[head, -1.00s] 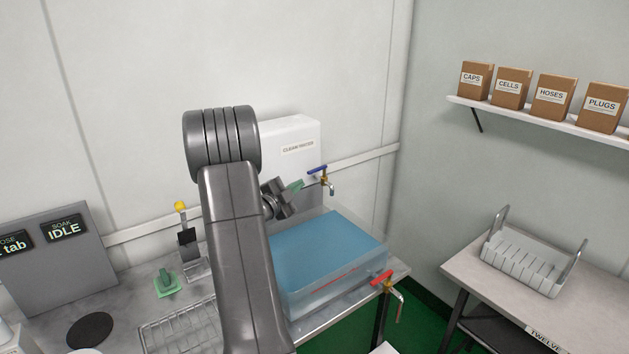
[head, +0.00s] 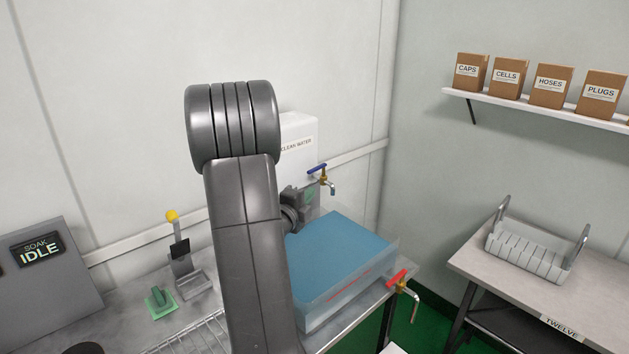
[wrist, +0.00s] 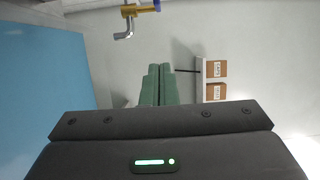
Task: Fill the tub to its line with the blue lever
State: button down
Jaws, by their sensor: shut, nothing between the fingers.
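The clear tub (head: 384,268) stands on the bench, holding blue water (head: 340,243). A red line (head: 347,282) marks its front wall, and the water's front edge appears above that line. The blue lever (head: 317,169) sits on a brass wall tap above the tub's back; the tap (wrist: 128,10) and a bit of the blue lever (wrist: 157,5) show in the wrist view. I see no clear stream from its spout. My gripper (head: 312,194), with green fingers (wrist: 160,74), is shut and empty, just below and left of the lever, apart from it. My arm hides the tub's left side.
A tap with a red lever (head: 397,278) is at the tub's front right. A white clean water tank (head: 298,132) hangs behind my arm. A yellow-knobbed lever stand (head: 180,250) and a green-based switch (head: 160,301) stand left. A rack (head: 530,257) sits on the right table.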

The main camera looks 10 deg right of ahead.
aim_at(311, 172)
jog(key=w+d+p, duration=0.3)
jog(key=w, duration=0.8)
jog(key=shift+d+p, duration=0.15)
jog(key=shift+p, duration=0.25)
jog(key=shift+f, duration=0.1)
jog(key=w+a+b, duration=0.1)
jog(key=b, duration=0.2)
jog(key=shift+a, duration=0.15)
jog(key=shift+w+r, duration=0.1)
jog(key=shift+r, duration=0.2)
